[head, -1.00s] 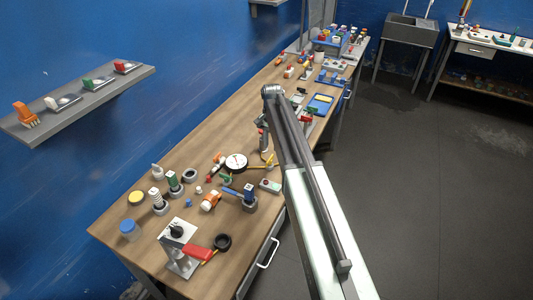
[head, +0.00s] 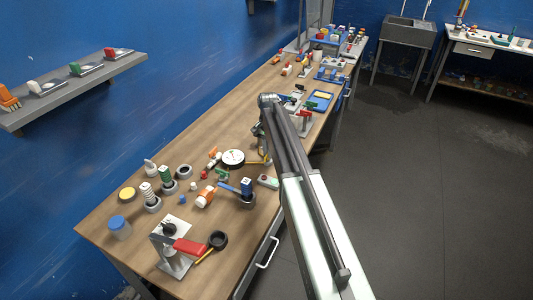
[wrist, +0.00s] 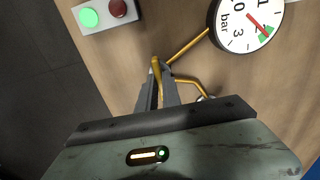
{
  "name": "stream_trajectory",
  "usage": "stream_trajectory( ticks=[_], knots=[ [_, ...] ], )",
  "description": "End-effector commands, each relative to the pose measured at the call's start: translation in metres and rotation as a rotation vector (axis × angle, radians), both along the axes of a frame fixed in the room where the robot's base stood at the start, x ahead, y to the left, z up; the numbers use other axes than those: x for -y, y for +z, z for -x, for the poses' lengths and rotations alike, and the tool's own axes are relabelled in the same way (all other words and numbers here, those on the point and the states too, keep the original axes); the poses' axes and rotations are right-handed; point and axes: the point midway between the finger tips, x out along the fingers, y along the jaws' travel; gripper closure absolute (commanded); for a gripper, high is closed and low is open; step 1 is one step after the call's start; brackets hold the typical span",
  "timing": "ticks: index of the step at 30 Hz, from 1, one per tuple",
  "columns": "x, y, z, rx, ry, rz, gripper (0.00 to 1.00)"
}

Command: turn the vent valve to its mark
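A slim yellow piece, perhaps the vent valve's handle (wrist: 156,72), stands at my gripper (wrist: 157,88) in the wrist view. Its lower part runs between the two grey fingers, which are close together; I cannot tell whether they grip it. Yellow pipe-like arms (wrist: 190,45) reach from there toward a round gauge (wrist: 246,22) and down to the right. The gauge has a red needle and a green patch; in the head view it is the white dial (head: 233,158). No mark for the valve can be made out. My gripper in the head view is mostly hidden behind my arm.
A small box with green and red buttons (wrist: 105,14) lies close to the left of my gripper. A blue-handled valve (head: 240,190) and a stand with a red lever (head: 180,245) are nearer on the wooden bench (head: 120,195). A shelf (head: 85,92) hangs on the wall.

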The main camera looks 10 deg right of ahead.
Motion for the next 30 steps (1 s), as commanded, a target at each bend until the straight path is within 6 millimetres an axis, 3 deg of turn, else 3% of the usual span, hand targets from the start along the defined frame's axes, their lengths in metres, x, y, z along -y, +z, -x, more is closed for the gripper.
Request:
stream_trajectory(
  ticks=[2, 14, 30],
  knots=[
    [-0.011, 0.000, 0.000, 0.000, 0.008, 0.000, 1.00],
    [-0.004, 0.000, 0.000, 0.000, 0.096, -0.001, 1.00],
    [-0.005, 0.000, -0.001, 0.002, 0.570, 0.000, 1.00]
  ],
)
